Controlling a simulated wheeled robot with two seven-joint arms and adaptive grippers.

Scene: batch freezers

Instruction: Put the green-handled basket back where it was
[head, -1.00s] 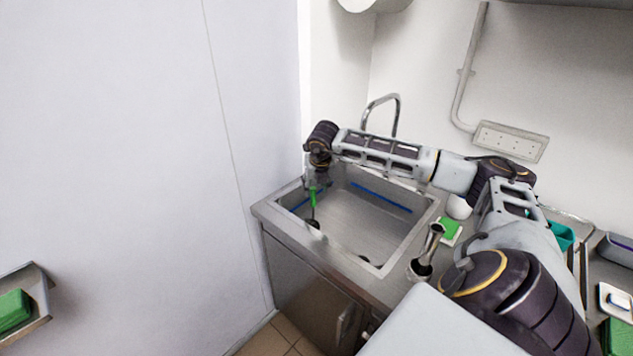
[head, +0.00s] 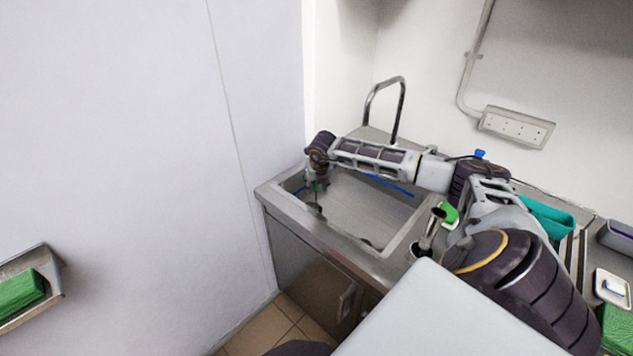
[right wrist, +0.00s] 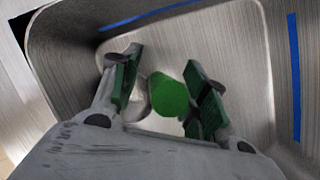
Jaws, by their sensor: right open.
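The green handle (right wrist: 170,95) stands up inside the sink, its round end facing the right wrist camera. In the head view only a small bit of green (head: 317,186) shows near the sink's left end. The basket below it is not clearly visible; a small dark part shows under the green. My right gripper (right wrist: 165,86) is open, with one finger on each side of the handle and gaps between. In the head view the right gripper (head: 315,184) points down into the sink. My left gripper is out of view.
The steel sink (head: 413,232) has blue strips on its inner walls and a tall tap (head: 402,105) behind it. A metal cup-like piece (head: 432,232), a green item (head: 450,214) and a teal container (head: 550,215) are to the right. A green block (head: 20,291) lies on a tray at far left.

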